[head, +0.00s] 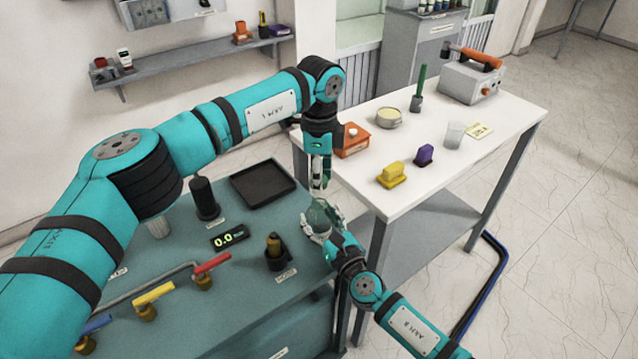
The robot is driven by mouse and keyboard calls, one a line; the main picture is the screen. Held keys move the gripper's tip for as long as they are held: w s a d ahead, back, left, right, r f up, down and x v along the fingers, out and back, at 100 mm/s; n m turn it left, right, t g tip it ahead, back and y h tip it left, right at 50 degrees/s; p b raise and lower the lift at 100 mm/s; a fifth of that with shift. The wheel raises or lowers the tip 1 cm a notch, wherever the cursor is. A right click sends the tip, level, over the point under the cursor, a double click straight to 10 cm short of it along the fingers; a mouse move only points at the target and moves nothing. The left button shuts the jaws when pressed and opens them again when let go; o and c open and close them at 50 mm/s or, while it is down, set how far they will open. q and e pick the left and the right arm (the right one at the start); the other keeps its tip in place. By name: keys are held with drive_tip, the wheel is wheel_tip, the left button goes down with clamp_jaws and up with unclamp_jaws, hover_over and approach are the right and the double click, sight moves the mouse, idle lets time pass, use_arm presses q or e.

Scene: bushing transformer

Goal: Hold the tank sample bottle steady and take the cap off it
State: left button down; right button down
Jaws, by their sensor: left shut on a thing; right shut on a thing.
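The tank sample bottle (319,215) is clear and greenish. It is upright or nearly so, above the right edge of the teal bench. My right gripper (322,229) comes from the lower right and is shut on the bottle's body, its fingers covering the lower part. My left gripper (320,183) points straight down directly above the bottle. Its fingers are close together, shut on the cap, which they mostly hide. I cannot tell whether the cap still touches the bottle's neck.
The teal bench (236,284) holds a black tray (263,184), a black cylinder (204,198), a display (229,237), a brass fitting in a dark holder (275,251) and valves with coloured handles (212,263). The white table (442,157) at right carries an orange box (354,141), a bowl and coloured blocks.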

drive_tip(key=shift+c, duration=1.8)
unclamp_jaws()
